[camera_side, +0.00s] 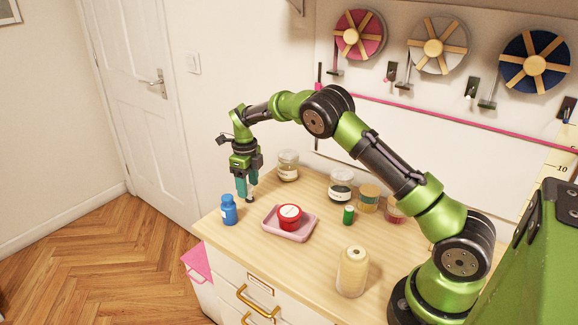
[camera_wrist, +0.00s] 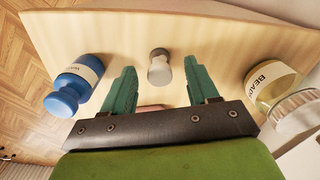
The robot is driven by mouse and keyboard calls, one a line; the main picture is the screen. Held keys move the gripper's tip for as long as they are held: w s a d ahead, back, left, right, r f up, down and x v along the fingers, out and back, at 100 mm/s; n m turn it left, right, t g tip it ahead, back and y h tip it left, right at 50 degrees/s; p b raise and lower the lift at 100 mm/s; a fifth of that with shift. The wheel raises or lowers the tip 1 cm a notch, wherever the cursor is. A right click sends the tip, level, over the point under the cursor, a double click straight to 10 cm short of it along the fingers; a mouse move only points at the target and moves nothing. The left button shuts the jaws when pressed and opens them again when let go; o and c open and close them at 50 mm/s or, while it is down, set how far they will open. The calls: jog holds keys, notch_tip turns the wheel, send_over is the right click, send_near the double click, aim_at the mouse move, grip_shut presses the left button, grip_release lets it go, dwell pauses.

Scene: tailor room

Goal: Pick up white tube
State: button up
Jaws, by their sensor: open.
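The white tube (camera_wrist: 159,68) is a small pale cylinder with a greyish top, standing on the light wooden table top in the wrist view. My gripper (camera_wrist: 165,85) is open, with one teal finger to the left of the tube and one to the right, and a clear gap on both sides. In the side view my gripper (camera_side: 246,196) points down low over the table's far left part. The tube there is mostly hidden by the fingers.
A blue bottle (camera_side: 229,210) stands close left of my gripper. A labelled glass jar (camera_side: 288,167) stands behind right. A pink tray (camera_side: 302,235) holds a red round container (camera_side: 290,215). Further right are a green spool (camera_side: 348,215), several jars (camera_side: 341,185) and a thread cone (camera_side: 352,272).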

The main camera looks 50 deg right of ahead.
jog(key=shift+f, duration=1.25)
grip_shut()
jog(key=shift+r, duration=0.15)
